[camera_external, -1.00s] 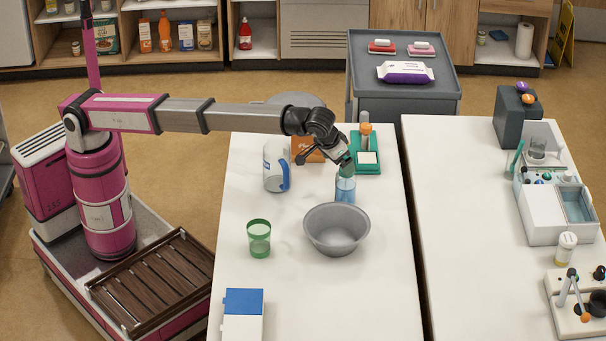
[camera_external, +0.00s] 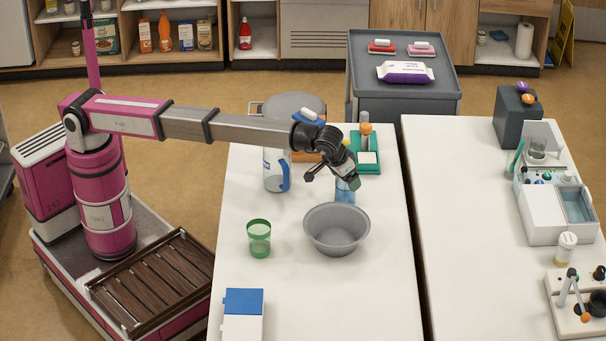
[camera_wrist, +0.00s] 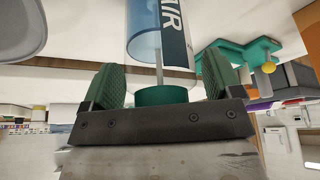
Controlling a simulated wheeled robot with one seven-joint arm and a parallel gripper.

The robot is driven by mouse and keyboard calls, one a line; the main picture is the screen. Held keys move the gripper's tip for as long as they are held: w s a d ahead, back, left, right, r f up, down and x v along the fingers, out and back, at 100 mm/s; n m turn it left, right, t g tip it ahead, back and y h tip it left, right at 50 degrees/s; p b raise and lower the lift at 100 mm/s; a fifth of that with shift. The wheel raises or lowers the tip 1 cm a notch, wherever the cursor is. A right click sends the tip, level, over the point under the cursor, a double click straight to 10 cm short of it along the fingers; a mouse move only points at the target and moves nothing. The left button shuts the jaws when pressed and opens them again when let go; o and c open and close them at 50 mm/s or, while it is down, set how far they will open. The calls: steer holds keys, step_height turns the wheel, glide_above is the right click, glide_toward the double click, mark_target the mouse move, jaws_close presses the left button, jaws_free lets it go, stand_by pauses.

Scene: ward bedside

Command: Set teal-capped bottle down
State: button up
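The teal-capped bottle (camera_external: 345,190) is clear blue and stands on the white table, just behind the grey bowl. Its cap is hidden by my gripper in the external view. In the wrist view the bottle (camera_wrist: 172,40) shows a dark label with white letters, and its teal cap (camera_wrist: 160,96) lies between my two green-padded fingers. My gripper (camera_external: 350,182) is at the bottle's top, tilted. In the wrist view my gripper (camera_wrist: 160,85) is open, with a gap on each side of the cap.
The grey bowl (camera_external: 337,246) is close in front of the bottle. A blue-and-white box (camera_external: 243,318) is at the front left.

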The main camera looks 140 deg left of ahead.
steer(key=c, duration=0.8)
steer(key=shift+w+a, duration=0.1)
steer(key=shift+a, duration=0.05)
steer(key=w+a, duration=0.3)
steer(key=a, duration=0.3)
steer(key=shift+w, duration=0.15)
steer(key=o, duration=1.2)
steer(key=shift+c, duration=0.2)
steer(key=shift+d+r, duration=0.1)
steer(key=w+v, duration=0.1)
steer(key=v, duration=0.9)
steer(key=shift+s+r, duration=0.3)
steer(key=shift+s, duration=0.2)
steer(key=shift+d, duration=0.2)
